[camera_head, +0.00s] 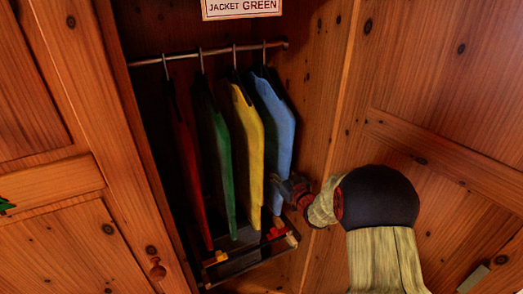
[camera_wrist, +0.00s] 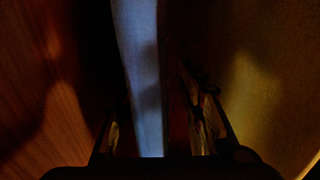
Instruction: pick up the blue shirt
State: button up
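The blue shirt (camera_head: 276,118) hangs upright from the rod, the rightmost of the hanging garments in the head view. My gripper (camera_head: 287,187) is at its lower right edge, inside the wardrobe. In the dark wrist view the blue shirt (camera_wrist: 147,75) runs as a pale blue strip between the two fingers of my gripper (camera_wrist: 157,115). The fingers stand apart, one on each side of the strip. A dark gap shows between the strip and the right finger. Whether the left finger touches the shirt is hard to tell.
Left of the blue shirt hang yellow (camera_head: 247,140), green (camera_head: 216,150) and red (camera_head: 187,170) garments on the metal rod (camera_head: 185,56). A low rack (camera_head: 240,265) is below. Wooden wardrobe walls close in on both sides. A "JACKET GREEN" sign (camera_head: 242,7) is above.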

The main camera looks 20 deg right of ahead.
jog(key=shift+w, duration=0.25)
jog(key=shift+c, duration=0.7)
jog(key=c, duration=0.7)
jog(key=shift+r, duration=0.1)
grip_shut()
